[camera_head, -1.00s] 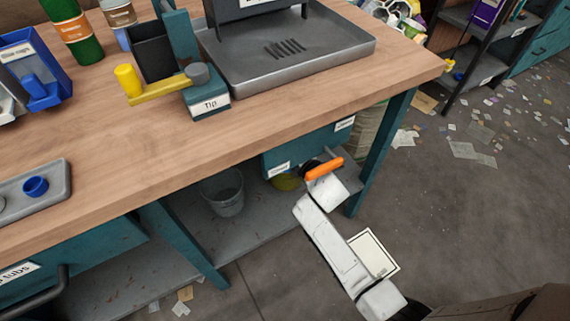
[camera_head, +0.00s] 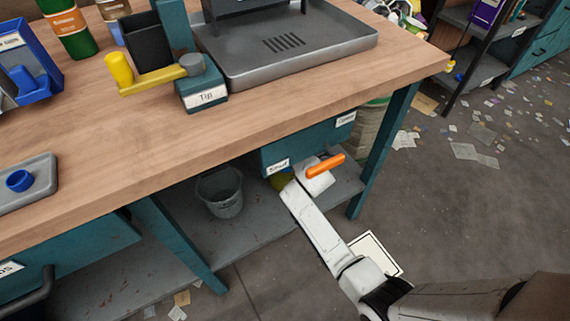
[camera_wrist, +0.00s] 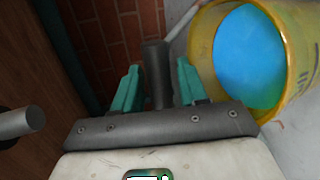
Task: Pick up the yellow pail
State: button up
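The yellow pail (camera_head: 281,181) stands on the lower shelf under the bench, mostly hidden behind my arm and the drawer front in the head view. In the wrist view the yellow pail (camera_wrist: 300,70) fills the upper right, its round mouth facing the camera, with bright blue inside. My gripper (camera_wrist: 158,88) has two teal fingers spread apart, to the left of the pail and apart from it. A dark grey cylinder shows between the fingers; I cannot tell what it belongs to. In the head view my fingers are hidden under the bench.
A grey bucket (camera_head: 220,191) stands on the lower shelf (camera_head: 265,222) left of the pail. The bench top (camera_head: 150,140) and a teal drawer front (camera_head: 308,145) overhang it. A teal leg (camera_head: 383,150) stands to the right. A dark cylinder end (camera_wrist: 22,122) juts in at left.

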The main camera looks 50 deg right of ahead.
grip_shut()
jog(key=shift+f, duration=0.1)
dwell(0.9)
